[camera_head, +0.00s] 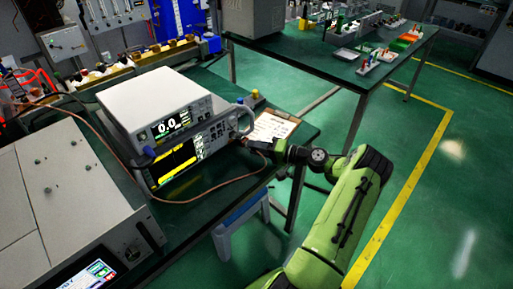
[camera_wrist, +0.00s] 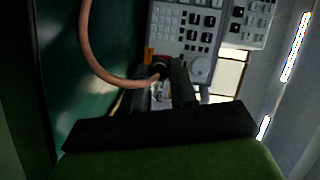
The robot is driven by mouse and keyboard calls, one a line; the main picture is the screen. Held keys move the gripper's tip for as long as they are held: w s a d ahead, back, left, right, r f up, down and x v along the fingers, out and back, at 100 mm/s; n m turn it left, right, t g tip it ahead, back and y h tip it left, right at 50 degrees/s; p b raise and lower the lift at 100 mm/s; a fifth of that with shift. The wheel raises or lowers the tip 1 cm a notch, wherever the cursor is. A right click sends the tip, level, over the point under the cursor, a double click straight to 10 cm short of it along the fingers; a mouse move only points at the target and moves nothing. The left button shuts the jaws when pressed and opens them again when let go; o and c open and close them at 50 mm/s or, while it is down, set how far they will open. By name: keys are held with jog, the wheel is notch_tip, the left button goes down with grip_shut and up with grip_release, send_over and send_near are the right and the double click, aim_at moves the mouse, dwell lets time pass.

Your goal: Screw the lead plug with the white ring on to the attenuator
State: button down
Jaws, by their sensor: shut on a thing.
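My gripper (camera_head: 258,144) is at the lower right front of the stacked instruments in the head view. In the wrist view my gripper (camera_wrist: 163,82) is shut on the end of a brown lead (camera_wrist: 104,70), at the front panel. The lead (camera_head: 205,198) runs in a loop over the table to the gripper. The plug is mostly hidden between the dark fingers, and I cannot make out its white ring. I cannot pick out the attenuator; a dark reddish part (camera_wrist: 162,60) shows just beyond the fingertips. Whether plug and panel part touch, I cannot tell.
Two stacked instruments (camera_head: 150,95) with lit displays stand on the green table. A large grey unit (camera_head: 50,200) stands at the left. A clipboard (camera_head: 272,127) lies right of the stack. A second table (camera_head: 330,55) with parts stands behind. The floor at right is clear.

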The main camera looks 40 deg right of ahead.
jog(key=shift+f+m, duration=0.15)
jog(key=shift+m, duration=0.55)
jog(key=c, duration=0.9)
grip_release()
jog(key=shift+d, duration=0.1)
jog(key=v, duration=0.5)
jog(key=p+v, duration=0.1)
jog(key=v, duration=0.4)
jog(key=f+v, duration=0.1)
jog(key=v, duration=0.4)
jog(key=shift+s+d+r, duration=0.1)
jog(key=shift+s+d, duration=0.1)
jog(key=shift+s, duration=0.15)
